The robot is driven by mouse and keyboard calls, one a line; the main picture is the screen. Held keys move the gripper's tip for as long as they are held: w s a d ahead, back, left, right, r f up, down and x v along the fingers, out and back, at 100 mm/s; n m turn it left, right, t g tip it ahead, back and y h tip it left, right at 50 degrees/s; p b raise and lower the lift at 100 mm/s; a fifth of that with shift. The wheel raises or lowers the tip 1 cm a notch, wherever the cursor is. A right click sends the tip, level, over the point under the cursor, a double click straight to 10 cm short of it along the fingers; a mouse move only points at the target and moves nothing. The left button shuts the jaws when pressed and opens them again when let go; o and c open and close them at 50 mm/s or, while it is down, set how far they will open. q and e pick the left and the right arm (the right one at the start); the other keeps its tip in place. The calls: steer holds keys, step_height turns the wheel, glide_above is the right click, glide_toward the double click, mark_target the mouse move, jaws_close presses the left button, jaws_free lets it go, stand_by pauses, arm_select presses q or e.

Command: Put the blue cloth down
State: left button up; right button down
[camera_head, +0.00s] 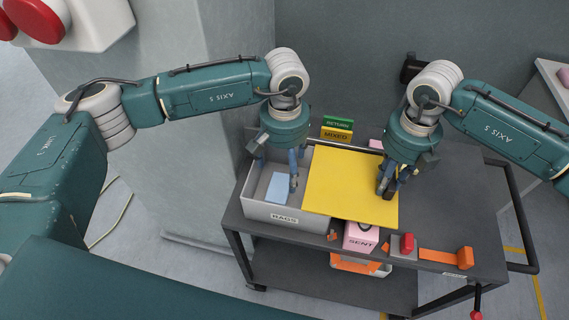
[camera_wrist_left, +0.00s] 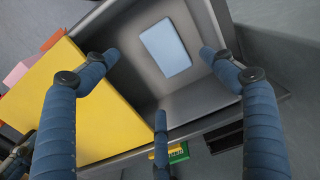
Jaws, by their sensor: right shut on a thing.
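The light blue cloth (camera_head: 277,188) lies flat on the floor of the grey bin (camera_head: 285,214) labelled RAGS. The left wrist view also shows the cloth (camera_wrist_left: 165,47) in the bin (camera_wrist_left: 200,103). My left gripper (camera_head: 281,178) is over the bin, fingers spread apart, with nothing between them. In the left wrist view its fingers stand clear of the cloth. My right gripper (camera_head: 388,190) is shut on the right edge of a flat yellow panel (camera_head: 350,187), just right of the bin; its fingertips partly hide that edge.
The dark cart (camera_head: 455,215) carries the bin. Green and yellow signs (camera_head: 337,131) stand behind it. A pink box (camera_head: 360,238) labelled SENT, a red knob (camera_head: 407,243) and an orange strip (camera_head: 440,257) are at the front. The cart top at the right is clear.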

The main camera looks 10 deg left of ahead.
mark_target(326, 177)
steer(key=shift+w+r, duration=0.15)
arm_select(q)
step_height(326, 177, up, 13)
stand_by(0.4)
steer(key=shift+r, duration=0.1)
steer(key=shift+f+b, duration=1.8)
arm_select(e)
steer(key=shift+a, duration=7.2)
steer(key=c, duration=1.3)
jaws_free()
steer(key=shift+c, duration=0.2)
